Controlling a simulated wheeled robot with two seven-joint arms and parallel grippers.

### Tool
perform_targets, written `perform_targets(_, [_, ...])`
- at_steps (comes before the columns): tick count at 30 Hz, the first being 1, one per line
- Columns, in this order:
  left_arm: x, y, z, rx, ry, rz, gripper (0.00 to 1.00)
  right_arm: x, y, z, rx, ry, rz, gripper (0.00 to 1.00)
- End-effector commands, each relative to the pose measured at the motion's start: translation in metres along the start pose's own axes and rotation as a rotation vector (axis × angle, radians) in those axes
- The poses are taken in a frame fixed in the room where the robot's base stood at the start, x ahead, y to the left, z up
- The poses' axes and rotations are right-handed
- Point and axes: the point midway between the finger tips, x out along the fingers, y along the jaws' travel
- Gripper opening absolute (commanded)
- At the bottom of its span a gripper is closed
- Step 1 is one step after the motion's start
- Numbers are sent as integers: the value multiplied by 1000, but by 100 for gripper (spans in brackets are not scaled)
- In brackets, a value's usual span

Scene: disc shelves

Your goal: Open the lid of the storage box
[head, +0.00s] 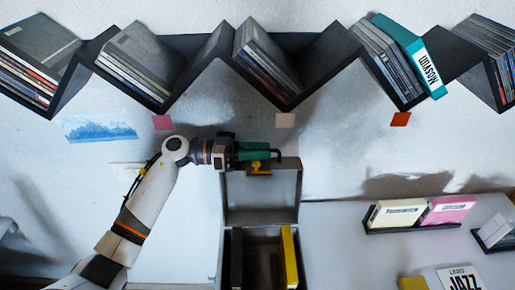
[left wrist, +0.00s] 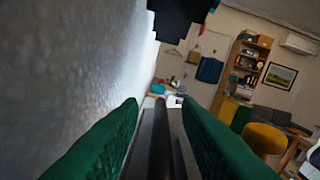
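The grey storage box (head: 224,262) stands at the lower middle of the head view. Its lid (head: 262,200) is raised and stands about upright at the back of the box. A yellow tab (head: 260,168) shows at the lid's top edge. My left gripper (head: 276,153), with green fingers, is at that top edge, just above the tab. In the left wrist view its fingers (left wrist: 160,125) are apart, with a narrow grey and dark strip showing between them. I cannot tell whether they touch it. My right gripper is out of view.
Inside the box are a dark item and a yellow item (head: 289,255). A zigzag shelf (head: 170,98) with several discs hangs on the wall above my arm. To the right are a small rack (head: 415,227) with cream and pink cases, and a JAZZ card (head: 461,279).

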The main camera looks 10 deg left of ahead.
Motion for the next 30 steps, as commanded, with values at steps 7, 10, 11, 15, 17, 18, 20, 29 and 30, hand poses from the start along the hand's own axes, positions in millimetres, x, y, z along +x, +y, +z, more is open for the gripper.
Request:
perform_targets(7, [0,0,0,0,0,0,16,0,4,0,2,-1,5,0])
perform_targets(10, [0,0,0,0,0,0,0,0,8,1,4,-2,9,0])
perform_targets(11, [0,0,0,1,0,0,0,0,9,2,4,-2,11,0])
perform_targets(15, [0,0,0,0,0,0,0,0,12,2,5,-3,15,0])
perform_targets(17, [0,0,0,1,0,0,0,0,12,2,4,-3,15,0])
perform_targets(18, [-1,-1,1,4,1,0,0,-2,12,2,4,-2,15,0])
perform_targets(20, [-1,-5,3,21,2,0,0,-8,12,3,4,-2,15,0])
perform_targets(29, [-1,-23,2,106,3,1,0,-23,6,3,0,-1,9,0])
perform_targets(30, [-1,-22,2,107,3,1,0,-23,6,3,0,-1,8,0])
